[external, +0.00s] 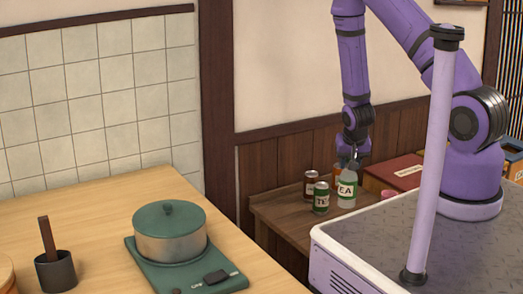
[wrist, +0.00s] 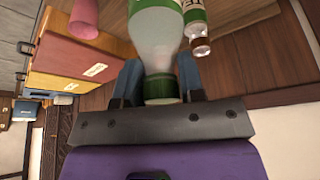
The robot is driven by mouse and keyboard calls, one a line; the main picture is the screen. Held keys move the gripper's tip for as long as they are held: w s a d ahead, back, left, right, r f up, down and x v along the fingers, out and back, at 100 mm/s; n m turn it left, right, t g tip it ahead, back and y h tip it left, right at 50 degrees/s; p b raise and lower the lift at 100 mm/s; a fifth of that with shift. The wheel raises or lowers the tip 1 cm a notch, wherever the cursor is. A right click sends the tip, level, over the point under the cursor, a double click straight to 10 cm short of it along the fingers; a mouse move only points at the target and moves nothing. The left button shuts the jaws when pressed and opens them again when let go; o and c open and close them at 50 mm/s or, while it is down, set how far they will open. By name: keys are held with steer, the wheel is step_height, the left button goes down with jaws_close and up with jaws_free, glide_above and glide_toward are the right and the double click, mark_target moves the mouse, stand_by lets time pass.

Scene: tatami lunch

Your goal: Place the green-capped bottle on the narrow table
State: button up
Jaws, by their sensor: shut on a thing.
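The green-capped bottle, clear with a "TEA" label (external: 347,190), is upright at the narrow dark wooden table (external: 282,217) beside the wall. My gripper (external: 351,160) is above it, pointing down and shut on its top. In the wrist view the pale bottle body (wrist: 155,35) and green cap (wrist: 160,88) lie between my gripper's two fingers (wrist: 158,80). The bottle's base is near the tabletop; I cannot tell whether it touches.
A brown-capped bottle (wrist: 200,45) is close by. Boxes (external: 397,171) stand to the right. A larger table (external: 95,225) holds a pot (external: 169,235).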

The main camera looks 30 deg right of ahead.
steer(key=s+d+f+m+h, duration=0.1)
steer(key=s+d+f+m, duration=0.2)
steer(key=d, duration=0.7)
steer(key=shift+s+f+g, duration=0.3)
steer(key=shift+s, duration=0.6)
steer(key=w+d, duration=0.1)
steer(key=w, duration=0.3)
steer(key=w+d+f, duration=0.1)
steer(key=w+d, duration=0.1)
steer(key=w, duration=0.3)
steer(key=w+d, duration=0.2)
steer(key=w, duration=0.3)
steer(key=shift+w+f, duration=0.15)
steer(key=shift+f, duration=0.05)
steer(key=shift+w+d+f, duration=0.1)
steer(key=shift+w+f, duration=0.05)
steer(key=shift+f, duration=1.7)
steer(key=o, duration=1.1)
